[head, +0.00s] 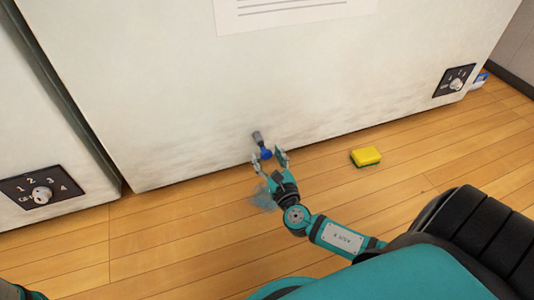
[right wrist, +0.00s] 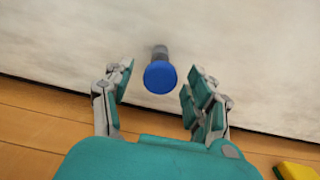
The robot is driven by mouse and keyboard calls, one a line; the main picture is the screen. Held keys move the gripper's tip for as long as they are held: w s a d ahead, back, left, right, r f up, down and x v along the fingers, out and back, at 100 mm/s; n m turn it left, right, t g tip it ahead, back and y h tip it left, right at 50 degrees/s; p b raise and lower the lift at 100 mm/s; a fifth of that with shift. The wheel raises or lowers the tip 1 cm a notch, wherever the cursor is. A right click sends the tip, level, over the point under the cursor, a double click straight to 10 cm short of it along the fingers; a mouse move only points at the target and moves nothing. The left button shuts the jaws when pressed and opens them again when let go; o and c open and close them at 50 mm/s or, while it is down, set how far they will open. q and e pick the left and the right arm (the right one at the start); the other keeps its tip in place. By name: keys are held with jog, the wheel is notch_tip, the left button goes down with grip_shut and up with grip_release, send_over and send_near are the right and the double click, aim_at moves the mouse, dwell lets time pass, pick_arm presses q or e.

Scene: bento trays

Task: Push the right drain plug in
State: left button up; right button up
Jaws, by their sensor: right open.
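A blue drain plug (head: 265,154) sits at the end of a short grey pipe (head: 257,138) that sticks out of the white cabinet front near the floor. It is the only drain plug I see. In the right wrist view the plug's round blue face (right wrist: 160,77) points toward me. My right gripper (head: 269,158) is open, with one finger on each side of the plug. In the right wrist view, gaps show between the plug and both fingers. Whether the plug is fully seated in the pipe I cannot tell. My left gripper is not in view.
A yellow sponge (head: 366,157) lies on the wooden floor to the right. A bluish translucent patch (head: 262,197) is beside my right gripper. Dial panels show at the lower left (head: 41,193) and right (head: 454,80). The floor left of the gripper is clear.

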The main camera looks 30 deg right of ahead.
grip_shut()
jog(key=shift+w, duration=0.1)
dwell(0.3)
jog(key=shift+x, duration=0.95)
jog(key=shift+w+d, duration=0.15)
jog(key=shift+w, duration=0.2)
grip_release()
jog(key=shift+s, duration=0.1)
